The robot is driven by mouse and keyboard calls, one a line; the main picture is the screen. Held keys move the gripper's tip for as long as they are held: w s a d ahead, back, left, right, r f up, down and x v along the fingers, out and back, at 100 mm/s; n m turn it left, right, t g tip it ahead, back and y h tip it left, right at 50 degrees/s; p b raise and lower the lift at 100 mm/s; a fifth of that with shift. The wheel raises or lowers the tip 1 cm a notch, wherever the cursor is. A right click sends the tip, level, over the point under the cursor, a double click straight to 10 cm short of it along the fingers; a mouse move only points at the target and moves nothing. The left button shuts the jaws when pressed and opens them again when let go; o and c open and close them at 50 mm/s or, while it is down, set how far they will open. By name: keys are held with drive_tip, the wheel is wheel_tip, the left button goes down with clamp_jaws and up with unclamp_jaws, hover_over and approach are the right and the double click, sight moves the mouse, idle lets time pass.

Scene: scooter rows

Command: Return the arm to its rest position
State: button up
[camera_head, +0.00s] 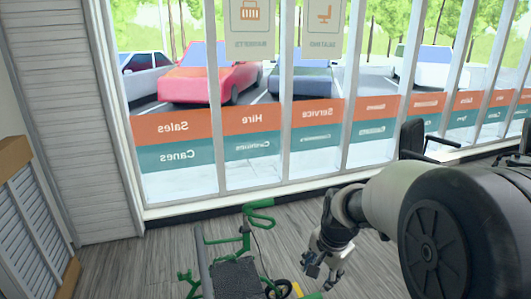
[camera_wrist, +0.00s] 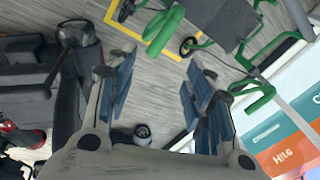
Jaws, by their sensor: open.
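My arm reaches in from the right of the head view, with my gripper (camera_head: 325,268) hanging low over the floor near the window. In the wrist view my gripper (camera_wrist: 160,85) shows its two blue-padded fingers spread apart. A green-framed walker or rollator (camera_head: 236,275) stands on the floor just left of my gripper in the head view. The same green frame shows at the top right of the wrist view (camera_wrist: 172,30), beyond the fingertips.
A window wall with orange and teal bands (camera_head: 265,122) runs along the back; parked cars stand outside. A slatted wooden unit (camera_head: 30,225) is at the left. A dark chair (camera_head: 412,140) is partly hidden behind my arm. Yellow floor tape (camera_wrist: 120,28) and dark scooter-like bodies (camera_wrist: 35,75) lie nearby.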

drive_tip(key=s+r+n, duration=0.5)
drive_tip(key=s+r, duration=0.5)
drive_tip(key=s, duration=0.4)
drive_tip(key=s+r+n+t, duration=0.1)
drive_tip(key=s+n, duration=0.4)
drive_tip(key=s, duration=0.7)
drive_tip(key=shift+s+t+h, duration=0.3)
drive_tip(key=shift+s, duration=0.1)
drive_tip(key=shift+o, duration=0.2)
idle(0.9)
